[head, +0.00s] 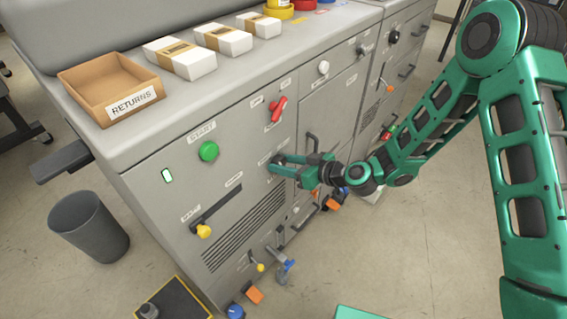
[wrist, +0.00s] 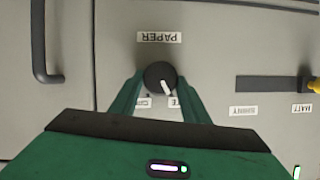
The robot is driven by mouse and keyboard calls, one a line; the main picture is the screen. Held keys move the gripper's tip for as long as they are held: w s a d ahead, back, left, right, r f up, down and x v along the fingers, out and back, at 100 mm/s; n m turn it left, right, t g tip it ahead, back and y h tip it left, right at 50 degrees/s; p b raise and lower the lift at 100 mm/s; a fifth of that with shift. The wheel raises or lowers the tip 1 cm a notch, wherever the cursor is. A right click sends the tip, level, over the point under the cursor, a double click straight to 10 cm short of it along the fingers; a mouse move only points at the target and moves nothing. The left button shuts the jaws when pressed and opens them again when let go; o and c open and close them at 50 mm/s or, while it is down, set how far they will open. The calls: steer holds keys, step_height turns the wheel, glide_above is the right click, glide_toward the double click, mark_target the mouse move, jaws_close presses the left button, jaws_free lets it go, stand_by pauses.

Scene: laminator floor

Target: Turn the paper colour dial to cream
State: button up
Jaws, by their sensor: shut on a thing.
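The paper colour dial (wrist: 160,76) is a round black knob with a white pointer line, under an upside-down PAPER label (wrist: 160,37) in the wrist view. The pointer slants to the lower right in that picture, toward the right of two small labels (wrist: 174,102). Both labels are partly covered, so I cannot read them fully. My gripper (head: 275,165) reaches the front panel of the grey machine (head: 150,185) in the head view. Its green fingers are shut on the dial, one on each side. In the head view the fingers largely hide the dial.
A red knob (head: 278,108) sits above my gripper, and a green START button (head: 208,151) to its upper left. A yellow-tipped slider (head: 203,231) is at lower left. A black bar handle (wrist: 39,45) stands beside the dial. A bin (head: 90,230) is on the floor.

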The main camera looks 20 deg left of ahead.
steer(key=m, duration=0.1)
steer(key=w+m+g+y, duration=0.1)
steer(key=m, duration=0.1)
steer(key=m+g, duration=0.1)
steer(key=shift+w+d+f+m+y, duration=0.2)
steer(key=shift+d+m+y, duration=0.1)
steer(key=shift+d, duration=0.1)
steer(key=shift+c, duration=0.2)
steer(key=shift+w+d+f+m+g+y, duration=0.1)
steer(key=shift+f+m+g+y, duration=0.15)
steer(key=shift+m+g+y, duration=0.65)
steer(key=shift+f+m, duration=0.2)
steer(key=shift+m, duration=1.2)
steer(key=o, duration=1.1)
steer(key=shift+c, duration=0.2)
steer(key=shift+r, duration=0.1)
steer(key=d+r, duration=0.1)
steer(key=d, duration=0.9)
steer(key=shift+d+r, duration=0.15)
steer(key=shift+d, duration=0.1)
